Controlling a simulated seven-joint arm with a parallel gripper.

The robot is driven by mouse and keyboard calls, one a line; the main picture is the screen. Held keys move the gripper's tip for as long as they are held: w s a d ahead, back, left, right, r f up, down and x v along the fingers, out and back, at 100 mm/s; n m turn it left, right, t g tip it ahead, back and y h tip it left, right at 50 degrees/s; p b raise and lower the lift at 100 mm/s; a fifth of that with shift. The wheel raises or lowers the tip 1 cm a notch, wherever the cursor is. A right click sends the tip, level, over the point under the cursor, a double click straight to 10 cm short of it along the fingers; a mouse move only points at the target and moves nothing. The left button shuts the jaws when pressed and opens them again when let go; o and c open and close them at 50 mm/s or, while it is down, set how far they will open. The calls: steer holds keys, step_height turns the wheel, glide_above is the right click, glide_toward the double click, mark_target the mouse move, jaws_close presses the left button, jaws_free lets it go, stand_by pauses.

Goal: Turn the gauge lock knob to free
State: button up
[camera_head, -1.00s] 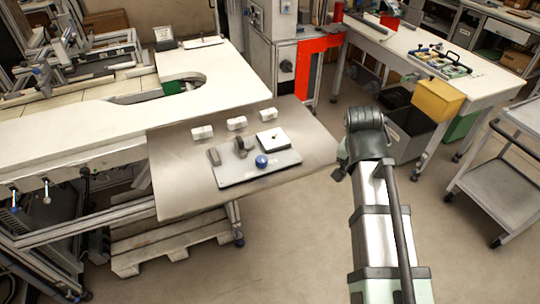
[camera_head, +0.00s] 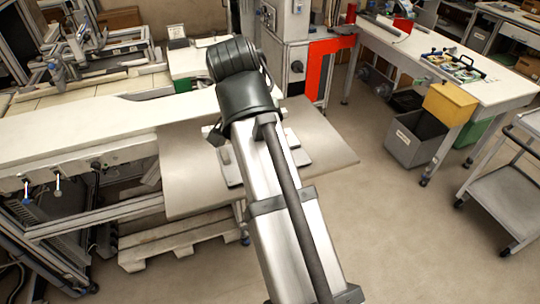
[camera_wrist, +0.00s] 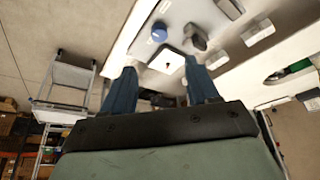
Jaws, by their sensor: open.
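In the wrist view a light plate (camera_wrist: 190,12) carries a round blue knob (camera_wrist: 159,34), a white square piece (camera_wrist: 168,62) with a small dark red mark, and dark upright parts (camera_wrist: 195,38). I cannot tell which of these is the gauge lock knob or what its setting is. My gripper (camera_wrist: 162,84) shows two blue fingers, spread apart and empty. The white square piece lies beyond the gap between them; the blue knob is farther up the picture. In the head view my arm hides most of the plate, the blue knob and my gripper.
The plate sits on a grey bench top (camera_head: 325,155), whose right part is bare. White blocks (camera_wrist: 258,32) stand beside the plate. To the right are a yellow bin (camera_head: 443,102), a grey bin (camera_head: 415,140) and a cart (camera_head: 505,190), with open floor between.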

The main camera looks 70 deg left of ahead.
steer(key=x, duration=1.3)
steer(key=shift+w+f, duration=0.1)
steer(key=shift+f, duration=0.15)
steer(key=shift+c, duration=0.3)
steer(key=c, duration=1)
